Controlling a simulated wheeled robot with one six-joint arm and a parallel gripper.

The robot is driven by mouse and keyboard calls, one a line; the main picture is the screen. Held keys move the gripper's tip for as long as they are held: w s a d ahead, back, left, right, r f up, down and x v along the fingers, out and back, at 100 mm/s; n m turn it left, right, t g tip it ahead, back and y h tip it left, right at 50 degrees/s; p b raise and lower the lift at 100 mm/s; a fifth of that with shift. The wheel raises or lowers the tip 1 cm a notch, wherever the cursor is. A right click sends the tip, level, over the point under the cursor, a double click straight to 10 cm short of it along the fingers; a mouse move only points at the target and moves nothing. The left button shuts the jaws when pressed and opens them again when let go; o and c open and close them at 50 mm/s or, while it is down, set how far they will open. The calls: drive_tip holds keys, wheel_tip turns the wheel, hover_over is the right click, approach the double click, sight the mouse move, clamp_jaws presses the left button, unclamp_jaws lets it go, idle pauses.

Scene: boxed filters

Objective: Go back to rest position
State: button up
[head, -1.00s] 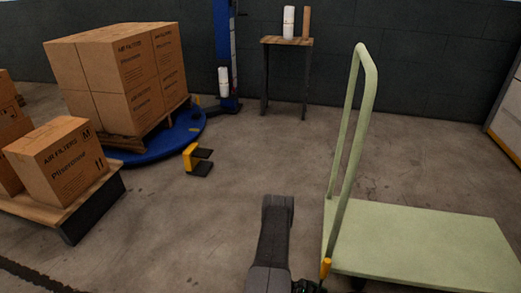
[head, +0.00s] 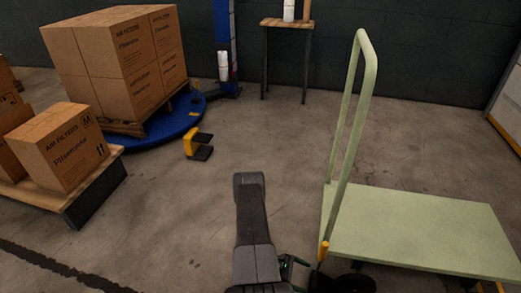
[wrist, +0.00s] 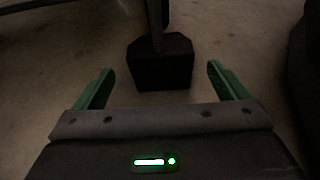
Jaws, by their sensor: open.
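My gripper (wrist: 160,70) shows in the wrist view with its two green fingers spread wide apart and nothing between them. It points down toward the bare grey floor. A dark block with a post, which I cannot identify for sure, lies beyond the fingertips. In the head view my dark arm link stands at the bottom centre, left of the cart. Green parts show low beside it, partly hidden, so the fingers cannot be made out there.
A pale green cart (head: 420,230) with an upright handle stands close on the right. Boxes (head: 62,147) sit on a platform at left. Stacked boxes (head: 120,65) stand on a blue turntable (head: 170,138). A yellow-black stand (head: 196,144) is mid-floor. A small table (head: 287,23) stands behind.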

sight(314, 279)
drive_tip(key=v, duration=0.5)
drive_tip(key=shift+p, duration=0.4)
drive_tip(key=b+x, duration=0.3)
drive_tip(key=x, duration=0.9)
drive_tip(key=shift+s+d+f, duration=0.15)
drive_tip(key=shift+d+f, duration=0.1)
drive_tip(key=shift+f, duration=0.1)
drive_tip(key=a+r, duration=0.1)
drive_tip(key=r+p, duration=0.1)
drive_tip(key=shift+w+a+r, duration=0.25)
drive_tip(key=shift+w+a, duration=0.1)
drive_tip(key=shift+a, duration=0.05)
drive_tip(key=r+p+v, duration=0.1)
drive_tip(key=p+v, duration=0.3)
drive_tip(key=v, duration=1)
drive_tip(key=w+a+r+n+t, duration=0.2)
drive_tip(key=w+r+t, duration=0.1)
drive_tip(key=w+r, duration=0.4)
drive_tip(key=w+a+r+n+t, duration=0.2)
drive_tip(key=w+r, duration=0.4)
drive_tip(key=r, duration=0.7)
drive_tip(key=shift+w+a+r+n+t+b, duration=0.3)
drive_tip(key=shift+w+a+n+t+b, duration=0.1)
drive_tip(key=shift+n+t, duration=0.2)
